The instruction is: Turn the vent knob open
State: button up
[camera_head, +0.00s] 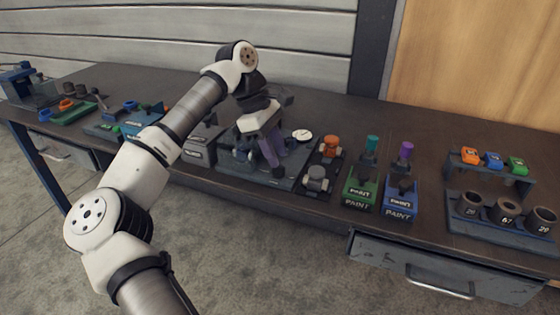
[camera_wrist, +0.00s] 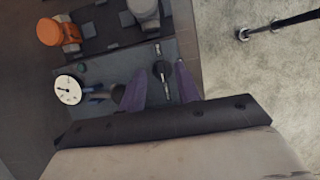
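My gripper (camera_head: 270,150) is over the blue-grey flanged-pipe fixture (camera_head: 233,160) on the bench, pointing down. In the wrist view my gripper (camera_wrist: 160,70) has two purple fingers set apart, with a gap between them. My gripper hides part of the pipe.
Right of the fixture is a dark tray with an orange knob (camera_head: 330,145) and a grey knob (camera_head: 316,178). Green (camera_head: 360,188) and blue (camera_head: 400,198) paint boxes stand further right. The bench's front edge is close to the fixture.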

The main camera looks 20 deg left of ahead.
aim_at(282, 166)
jog(key=shift+x, duration=1.5)
jog(key=shift+c, duration=0.2)
grip_shut()
